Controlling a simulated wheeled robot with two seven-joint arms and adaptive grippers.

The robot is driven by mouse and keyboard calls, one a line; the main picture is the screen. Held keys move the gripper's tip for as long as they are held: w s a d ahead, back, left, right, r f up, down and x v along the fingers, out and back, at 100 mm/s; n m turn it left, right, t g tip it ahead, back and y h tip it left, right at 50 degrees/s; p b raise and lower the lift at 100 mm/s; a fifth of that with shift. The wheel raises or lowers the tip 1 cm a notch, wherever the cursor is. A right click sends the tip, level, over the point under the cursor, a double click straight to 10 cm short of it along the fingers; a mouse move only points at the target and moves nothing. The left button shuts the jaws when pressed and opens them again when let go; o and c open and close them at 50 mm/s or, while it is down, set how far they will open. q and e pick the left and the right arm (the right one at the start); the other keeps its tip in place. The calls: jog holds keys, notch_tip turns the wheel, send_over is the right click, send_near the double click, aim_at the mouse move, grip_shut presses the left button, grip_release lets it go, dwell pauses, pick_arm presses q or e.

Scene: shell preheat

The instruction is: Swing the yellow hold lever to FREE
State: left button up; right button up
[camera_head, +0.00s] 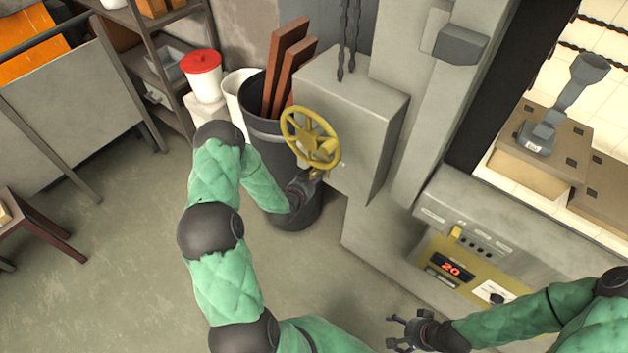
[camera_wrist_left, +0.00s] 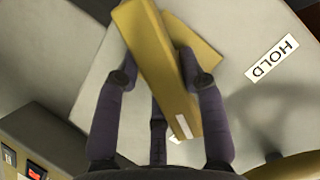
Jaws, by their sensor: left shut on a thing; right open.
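The yellow hold lever (camera_wrist_left: 150,50) lies between the fingers of my left gripper (camera_wrist_left: 165,78) in the left wrist view. The fingers are shut on it. A white label reading HOLD (camera_wrist_left: 272,58) is on the grey box face, to the right of the lever. No FREE label can be read. In the head view my left gripper (camera_head: 308,183) is just below the yellow handwheel (camera_head: 312,140), and mostly covers the lever. My right gripper (camera_head: 403,330) is open and empty at the bottom, below the control panel.
The grey box (camera_head: 350,95) carries the handwheel. A control panel (camera_head: 465,262) with a red display reading 20 is at the lower right. A dark bin (camera_head: 262,125) with brown boards stands behind my left arm. Grey floor (camera_head: 110,250) is open at the left.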

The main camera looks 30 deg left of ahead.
pick_arm(q)
jog(key=shift+m, duration=0.3)
jog(key=o, duration=1.2)
jog(key=shift+c, duration=0.2)
jog(key=shift+s, duration=0.1)
jog(key=v, duration=1.1)
jog(key=shift+s, duration=0.4)
jog(key=shift+d, duration=0.1)
